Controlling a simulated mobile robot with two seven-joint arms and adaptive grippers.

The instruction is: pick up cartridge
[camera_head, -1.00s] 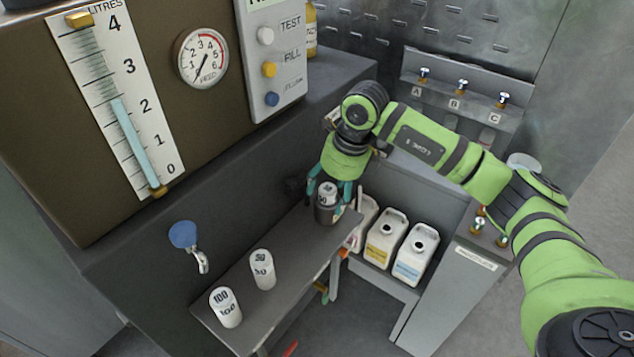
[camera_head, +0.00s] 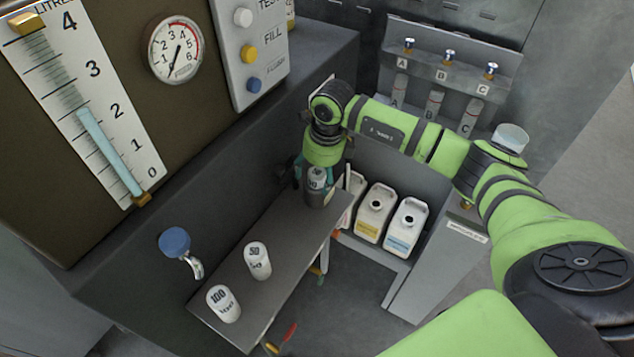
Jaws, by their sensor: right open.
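Two white cartridges stand upright on the grey shelf (camera_head: 285,276): one marked 100 (camera_head: 223,304) near the front end and one marked 50 (camera_head: 257,261) behind it. A third white-topped cartridge (camera_head: 317,178), with a dark lower part around it, stands at the far end of the shelf; its number is hard to read. My right gripper (camera_head: 317,184) points down over this third cartridge, with its teal fingers open on either side of it. Whether the fingers touch it cannot be told. My left gripper is not in view.
White jugs with yellow (camera_head: 375,212) and blue (camera_head: 406,228) labels stand right of the shelf. A blue-knobbed tap (camera_head: 175,243) sticks out at left. A rack with valves A, B, C (camera_head: 450,72) is at the back. The machine panel with gauge (camera_head: 175,50) fills the upper left.

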